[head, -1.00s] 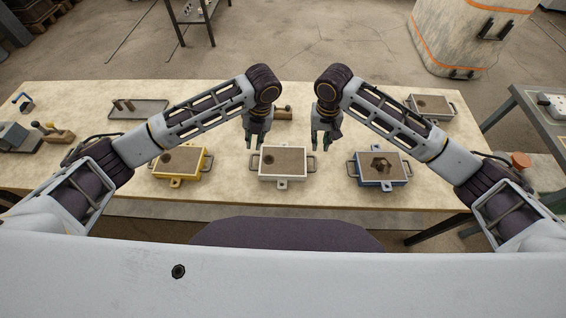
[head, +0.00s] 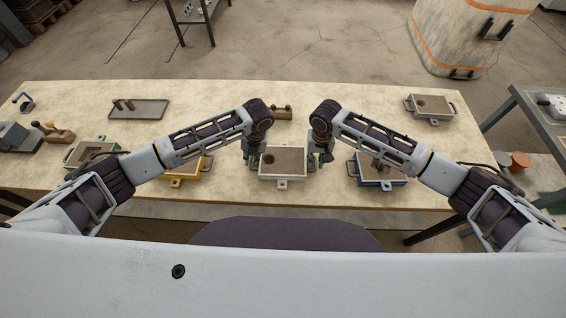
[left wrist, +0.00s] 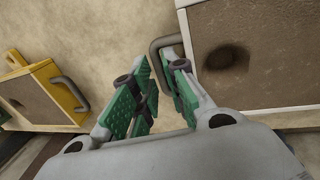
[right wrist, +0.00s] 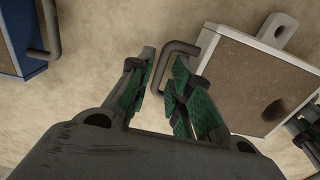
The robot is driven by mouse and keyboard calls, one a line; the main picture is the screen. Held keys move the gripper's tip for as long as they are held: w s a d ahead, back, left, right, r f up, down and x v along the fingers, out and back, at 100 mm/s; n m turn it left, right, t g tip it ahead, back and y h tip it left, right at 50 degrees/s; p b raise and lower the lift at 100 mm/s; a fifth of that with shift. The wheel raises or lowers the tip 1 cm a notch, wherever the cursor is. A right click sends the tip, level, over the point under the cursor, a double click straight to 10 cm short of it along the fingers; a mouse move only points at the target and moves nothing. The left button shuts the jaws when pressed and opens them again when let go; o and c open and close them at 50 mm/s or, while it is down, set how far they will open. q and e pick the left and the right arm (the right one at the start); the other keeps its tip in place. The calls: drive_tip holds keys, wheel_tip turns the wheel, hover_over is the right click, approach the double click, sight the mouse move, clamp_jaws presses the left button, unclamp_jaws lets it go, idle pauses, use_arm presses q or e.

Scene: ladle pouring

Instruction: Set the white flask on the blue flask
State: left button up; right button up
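The white flask (head: 283,178) is a shallow box of dark sand with a white frame and a loop handle on each side, at the middle of the table. The blue flask (head: 368,183) lies to its right, partly hidden by my right arm. My left gripper (head: 252,160) is at the white flask's left handle; in the left wrist view its open fingers (left wrist: 161,68) stand either side of the handle bar. My right gripper (head: 317,158) is at the right handle; in the right wrist view its open fingers (right wrist: 164,62) also straddle the bar. Neither visibly squeezes it.
A yellow flask (head: 183,179) lies left of the white one, with a green-framed flask (head: 88,153) farther left. A grey flask (head: 431,107) is at the back right. A tray (head: 140,109) and a wooden tool (head: 281,113) lie behind.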

drive_tip(key=shift+f, duration=0.8)
clamp_jaws()
drive_tip(key=shift+r, duration=0.1)
